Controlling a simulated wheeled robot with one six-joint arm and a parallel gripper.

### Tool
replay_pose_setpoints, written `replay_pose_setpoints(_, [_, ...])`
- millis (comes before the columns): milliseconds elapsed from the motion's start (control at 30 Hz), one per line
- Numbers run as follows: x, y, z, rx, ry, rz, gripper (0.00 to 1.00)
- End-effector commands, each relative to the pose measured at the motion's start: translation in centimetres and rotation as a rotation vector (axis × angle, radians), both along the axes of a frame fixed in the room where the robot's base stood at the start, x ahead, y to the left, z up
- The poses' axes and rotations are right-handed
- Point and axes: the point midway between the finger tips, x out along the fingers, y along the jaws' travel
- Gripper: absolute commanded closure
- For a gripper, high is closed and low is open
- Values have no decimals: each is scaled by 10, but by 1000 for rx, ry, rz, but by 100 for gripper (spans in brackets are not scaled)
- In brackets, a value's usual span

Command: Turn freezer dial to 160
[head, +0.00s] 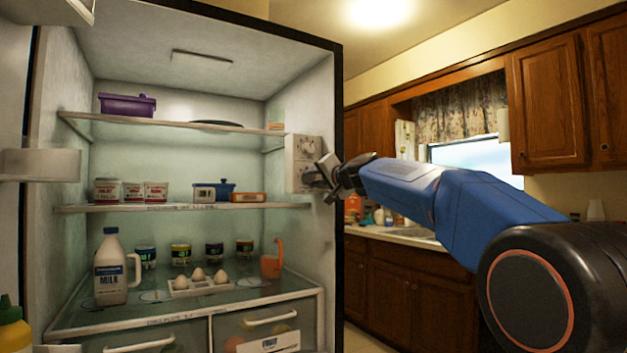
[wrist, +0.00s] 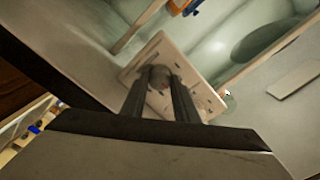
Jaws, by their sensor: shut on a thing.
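A pale control panel (head: 303,160) is on the right inner wall of the open refrigerator in the head view. It also shows in the wrist view (wrist: 135,67), tilted, with small dark marks. An upper dial (head: 309,145) shows on the panel; the lower part is largely covered by my gripper (head: 322,178). In the wrist view my gripper (wrist: 160,82) has its two fingers on either side of a round grey dial (wrist: 159,74) and is shut on it. The dial's numbers and pointer are too small to read, so I cannot tell its setting.
Shelves left of the panel hold a purple container (head: 127,105), a blue pot (head: 227,189), a milk jug (head: 111,268) and eggs (head: 198,277). The middle shelf edge (head: 180,207) ends near the panel. Wooden cabinets (head: 400,295) and a counter stand to the right.

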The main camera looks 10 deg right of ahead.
Motion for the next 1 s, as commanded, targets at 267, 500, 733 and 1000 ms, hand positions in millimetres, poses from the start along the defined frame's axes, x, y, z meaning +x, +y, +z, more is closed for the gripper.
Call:
replay_pose_setpoints(267, [0, 0, 0, 105, 34, 0, 95])
replay_pose_setpoints(500, [0, 0, -1, 292, 96, -1, 95])
replay_pose_setpoints(733, [0, 0, -1, 489, 160, -1, 95])
replay_pose_setpoints(1000, [0, 0, -1, 675, 220, -1, 95])
